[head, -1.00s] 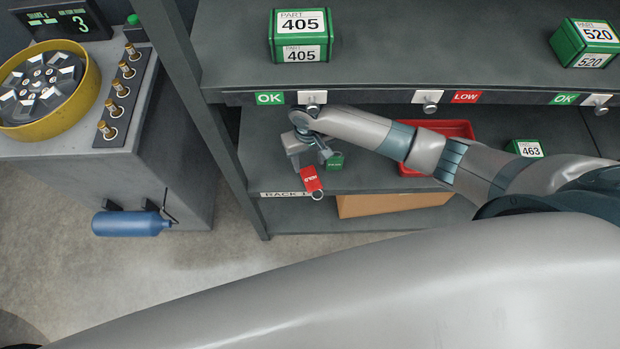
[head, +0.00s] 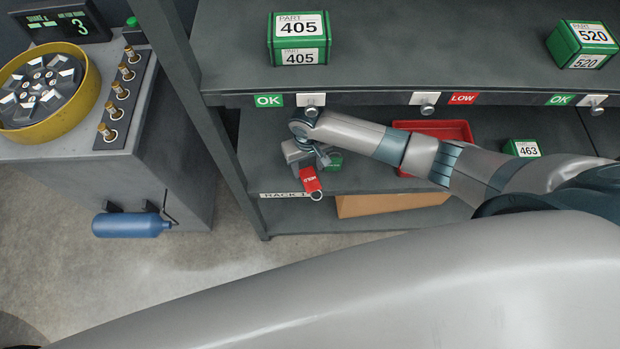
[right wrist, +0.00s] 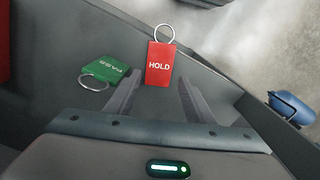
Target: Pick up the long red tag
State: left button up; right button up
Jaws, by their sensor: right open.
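The long red tag (head: 311,182), with a metal ring at its near end, lies on the lower shelf near its front edge in the head view. In the right wrist view it is the red HOLD tag (right wrist: 160,66). My right gripper (head: 303,164) is open and empty, just beyond the tag in the head view. In the right wrist view its fingers (right wrist: 160,82) point toward the tag, one on each side of its lower end. I cannot tell whether they touch it. My left gripper is not in view.
A green PASS tag (right wrist: 112,76) lies just left of the red tag in the right wrist view. A red tray (head: 440,130) and a green 463 box (head: 522,148) are on the same shelf. The upper shelf (head: 400,60) is overhead. A blue bottle (head: 130,225) hangs at left.

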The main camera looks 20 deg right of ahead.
aim_at(309, 176)
jog(key=shift+d+f+p, duration=0.1)
jog(key=shift+f+p, duration=0.35)
jog(key=shift+f, duration=1.7)
jog(key=c, duration=0.8)
